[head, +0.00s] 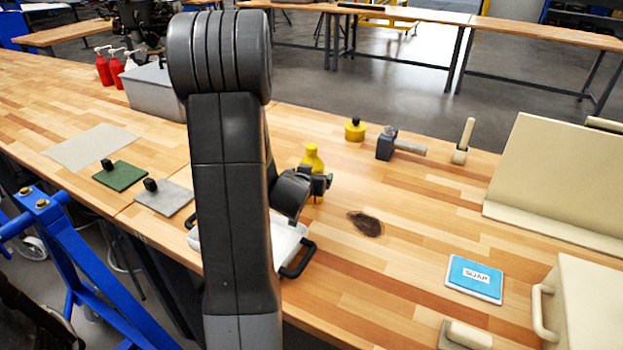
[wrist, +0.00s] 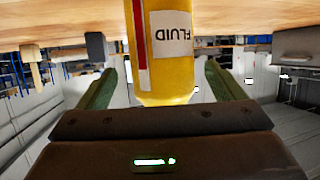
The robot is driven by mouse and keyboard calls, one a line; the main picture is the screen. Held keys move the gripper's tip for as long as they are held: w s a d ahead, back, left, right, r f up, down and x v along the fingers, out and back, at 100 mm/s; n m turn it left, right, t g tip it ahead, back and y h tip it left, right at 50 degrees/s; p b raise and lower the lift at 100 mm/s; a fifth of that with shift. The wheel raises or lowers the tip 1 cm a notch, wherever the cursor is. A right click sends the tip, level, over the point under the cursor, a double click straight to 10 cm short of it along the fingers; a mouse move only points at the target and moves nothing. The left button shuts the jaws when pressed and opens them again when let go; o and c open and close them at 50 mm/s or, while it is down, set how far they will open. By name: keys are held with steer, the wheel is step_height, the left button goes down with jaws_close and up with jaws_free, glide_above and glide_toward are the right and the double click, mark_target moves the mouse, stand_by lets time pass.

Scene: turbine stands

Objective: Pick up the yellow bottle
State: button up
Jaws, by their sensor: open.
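The yellow bottle (head: 312,156) stands upright on the wooden bench, partly hidden behind my gripper (head: 320,184) in the head view. The wrist view is upside down. There the bottle (wrist: 168,72) fills the middle, with a white label reading FLUID and a red-and-white strip. My gripper (wrist: 160,82) is open, with one green finger on each side of the bottle. Gaps show between the bottle and both fingers.
A squat yellow container (head: 355,130) and a grey-headed mallet (head: 388,145) stand behind the bottle. A white tray (head: 285,241) with black handles lies in front, partly hidden by my arm. A dark stain (head: 366,224) and a blue SOAP packet (head: 474,278) lie to the right.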

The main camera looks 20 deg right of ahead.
mark_target(311, 146)
steer(key=shift+p+x, duration=0.3)
steer(key=shift+x, duration=1.45)
steer(key=shift+w+a+r, duration=0.1)
steer(key=shift+a, duration=0.05)
steer(key=c, duration=1.5)
step_height(311, 146, up, 10)
steer(key=shift+r+p, duration=0.1)
steer(key=shift+p, duration=0.95)
